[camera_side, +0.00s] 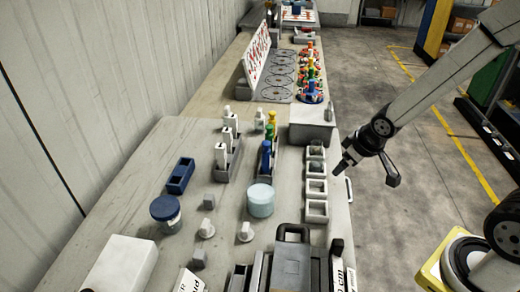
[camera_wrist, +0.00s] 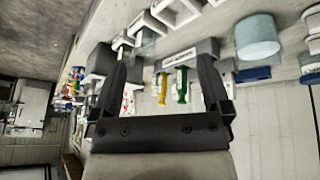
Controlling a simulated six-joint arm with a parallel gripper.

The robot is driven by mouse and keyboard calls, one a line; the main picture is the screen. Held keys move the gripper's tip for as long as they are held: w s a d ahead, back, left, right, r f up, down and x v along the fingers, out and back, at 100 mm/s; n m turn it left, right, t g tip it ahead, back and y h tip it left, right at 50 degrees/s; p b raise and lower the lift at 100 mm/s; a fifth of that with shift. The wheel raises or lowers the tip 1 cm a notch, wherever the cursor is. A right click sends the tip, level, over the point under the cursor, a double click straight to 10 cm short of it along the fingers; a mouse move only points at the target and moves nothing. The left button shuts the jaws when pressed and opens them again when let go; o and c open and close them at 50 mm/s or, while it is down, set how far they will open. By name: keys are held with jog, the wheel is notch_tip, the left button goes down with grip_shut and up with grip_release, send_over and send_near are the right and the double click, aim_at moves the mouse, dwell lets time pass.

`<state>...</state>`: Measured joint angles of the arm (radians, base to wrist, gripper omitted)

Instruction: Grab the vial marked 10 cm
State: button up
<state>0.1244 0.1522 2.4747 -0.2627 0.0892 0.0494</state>
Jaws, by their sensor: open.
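Several vials stand in two grey racks in the side view: white-capped ones (camera_side: 227,135) in the left rack and a blue one (camera_side: 266,158) with yellow and green ones behind it in the right rack. I cannot read a 10 cm mark on any vial. My gripper (camera_side: 342,167) is open and empty, right of the right rack and above the square holders. In the wrist view, a yellow vial (camera_wrist: 162,88) and a green vial (camera_wrist: 181,86) show beyond and between the open fingers of my gripper (camera_wrist: 163,62), apart from them.
A pale blue round tub (camera_side: 261,200), a dark blue-lidded jar (camera_side: 165,210) and a blue holder (camera_side: 180,176) stand on the bench. A row of square holders (camera_side: 317,208) lines its right side. A sign (camera_side: 349,279) reading "0 cm" is partly cut off.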

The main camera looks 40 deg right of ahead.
aim_at(316, 167)
jog(key=w+d+f+n+t+y, duration=0.1)
jog(key=w+d+f+y, duration=0.1)
jog(key=w+d+f+n+t+y, duration=0.1)
jog(key=w+d+f+n+t, duration=0.1)
jog(key=w+d, duration=0.1)
jog(key=w+d+f+n+t+y, duration=0.2)
jog(key=w+d, duration=0.1)
jog(key=shift+f+y, duration=0.25)
jog(key=shift+y, duration=0.05)
jog(key=shift+s+f+n+y, duration=0.45)
jog(key=shift+s+y, duration=0.1)
jog(key=shift+y, duration=0.45)
jog(key=shift+x, duration=1.3)
jog(key=shift+w+a, duration=0.1)
